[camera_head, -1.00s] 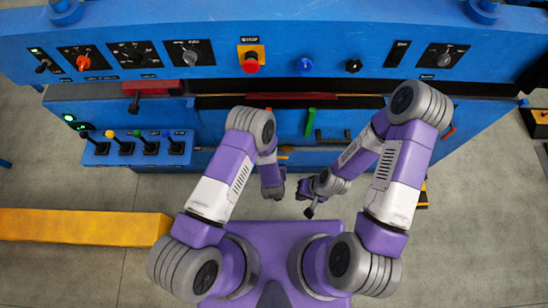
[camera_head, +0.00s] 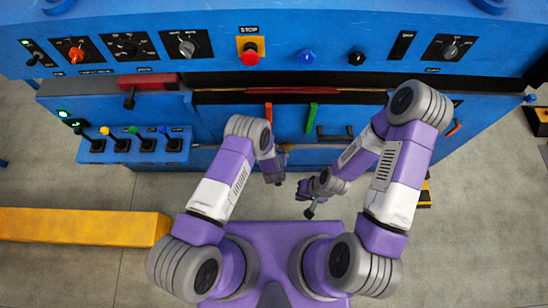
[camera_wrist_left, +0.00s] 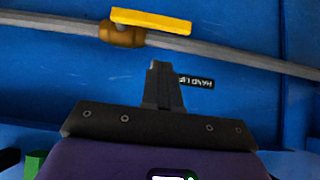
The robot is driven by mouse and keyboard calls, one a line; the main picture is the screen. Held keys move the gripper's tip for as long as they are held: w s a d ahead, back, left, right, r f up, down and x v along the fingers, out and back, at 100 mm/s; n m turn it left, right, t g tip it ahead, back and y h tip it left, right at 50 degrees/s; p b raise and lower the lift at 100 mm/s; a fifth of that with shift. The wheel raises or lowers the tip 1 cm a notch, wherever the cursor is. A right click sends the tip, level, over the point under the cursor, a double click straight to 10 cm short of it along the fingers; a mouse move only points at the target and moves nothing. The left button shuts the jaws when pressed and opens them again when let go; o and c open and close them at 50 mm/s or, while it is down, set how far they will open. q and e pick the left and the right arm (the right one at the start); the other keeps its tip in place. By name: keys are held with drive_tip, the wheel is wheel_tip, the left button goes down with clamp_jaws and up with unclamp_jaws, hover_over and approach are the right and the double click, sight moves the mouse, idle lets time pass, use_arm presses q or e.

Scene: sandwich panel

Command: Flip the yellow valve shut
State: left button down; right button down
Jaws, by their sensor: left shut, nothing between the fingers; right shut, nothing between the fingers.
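In the left wrist view, the yellow valve handle (camera_wrist_left: 150,20) is a flat bar above a brass-coloured valve body (camera_wrist_left: 122,36) on a grey pipe (camera_wrist_left: 225,55). The bar lies roughly along the pipe, at a small angle to it. My left gripper (camera_wrist_left: 160,66) is shut and empty, with its tips below the valve in that view and apart from it. In the head view my left gripper (camera_head: 277,181) is in front of the panel, and my forearm largely hides the valve area. My right gripper (camera_head: 309,212) is shut and empty, beside the left one.
A lever box (camera_head: 135,155) juts out at left. A yellow beam (camera_head: 85,227) lies on the floor.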

use_arm(q)
wheel_tip(320, 180, down, 4)
drive_tip(key=shift+b, duration=0.6)
